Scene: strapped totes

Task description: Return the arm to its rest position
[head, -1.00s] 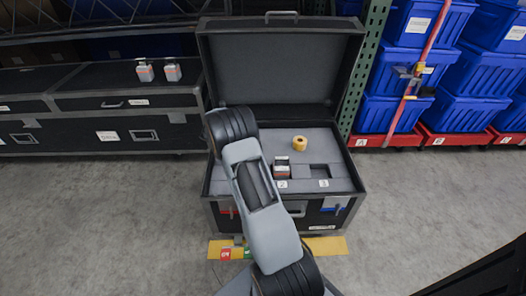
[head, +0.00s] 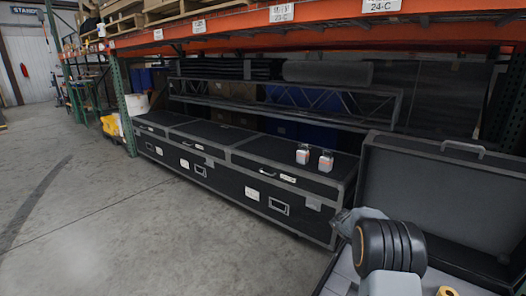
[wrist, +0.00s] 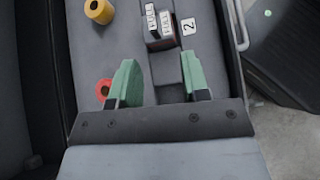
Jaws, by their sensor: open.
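My gripper (wrist: 162,80) shows in the wrist view with its two green fingers apart and nothing between them. It is above the grey foam inside the open black case (wrist: 120,45). A small block with "FULL" labels (wrist: 158,30) sits in the foam just beyond the fingers, beside a "2" label (wrist: 188,27). In the head view my arm (head: 388,250) is at the lower right in front of the open case lid (head: 440,185); the gripper's fingers are not visible there.
A yellow roll (wrist: 99,11) and a red ring (wrist: 103,89) lie on the foam. Long black cases (head: 230,165) stand under an orange shelf beam (head: 230,38), with two small white-and-red items (head: 314,158) on top. The concrete floor (head: 110,235) at left is clear.

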